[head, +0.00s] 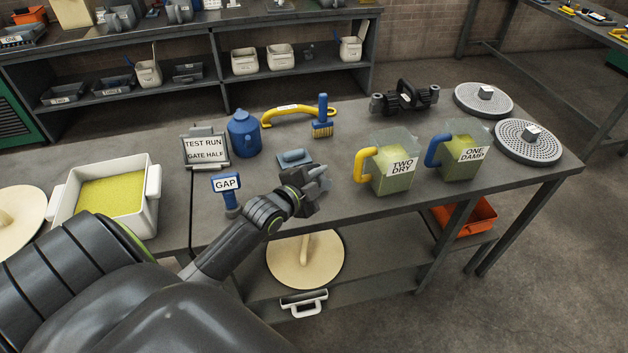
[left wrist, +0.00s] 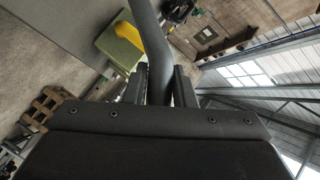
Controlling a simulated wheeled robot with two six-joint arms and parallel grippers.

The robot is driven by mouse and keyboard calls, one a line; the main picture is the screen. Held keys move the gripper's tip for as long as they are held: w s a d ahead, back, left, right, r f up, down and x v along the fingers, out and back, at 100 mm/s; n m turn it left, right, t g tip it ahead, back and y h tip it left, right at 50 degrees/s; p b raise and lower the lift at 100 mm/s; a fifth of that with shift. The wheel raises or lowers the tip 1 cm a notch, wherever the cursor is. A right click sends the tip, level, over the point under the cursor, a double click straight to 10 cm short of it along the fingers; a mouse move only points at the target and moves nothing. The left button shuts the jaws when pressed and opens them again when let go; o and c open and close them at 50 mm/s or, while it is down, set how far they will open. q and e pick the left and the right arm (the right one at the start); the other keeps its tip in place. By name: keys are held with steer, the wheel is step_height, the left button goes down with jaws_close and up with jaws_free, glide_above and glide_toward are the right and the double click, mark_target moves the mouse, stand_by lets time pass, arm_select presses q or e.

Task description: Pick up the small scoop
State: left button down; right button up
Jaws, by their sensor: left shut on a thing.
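My left gripper (head: 310,190) is over the front part of the grey bench, shut on a grey thing that I take to be the small scoop. In the left wrist view a smooth, slightly curved grey bar (left wrist: 153,45) stands up between the two fingers. A paler grey bit (head: 321,177) shows at the fingertips in the head view. The fingers hide most of it, so its bowl cannot be made out. My right gripper is not in view.
A blue-grey flat tool (head: 294,157) lies just behind the gripper. Left are the blue GAP tool (head: 228,190) and a white tub (head: 151,207) of yellow-green material. Right stand the TWO DRY jug (head: 393,170) and ONE DAMP jug (head: 462,160). Bench is clear between gripper and jugs.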

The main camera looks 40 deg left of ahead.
arm_select(q)
steer(key=shift+r, duration=0.1)
stand_by(0.3)
step_height(320, 180, up, 10)
steer(key=shift+f+b, duration=0.1)
steer(key=shift+b, duration=0.2)
steer(key=c, duration=2)
jaws_free()
jaws_close()
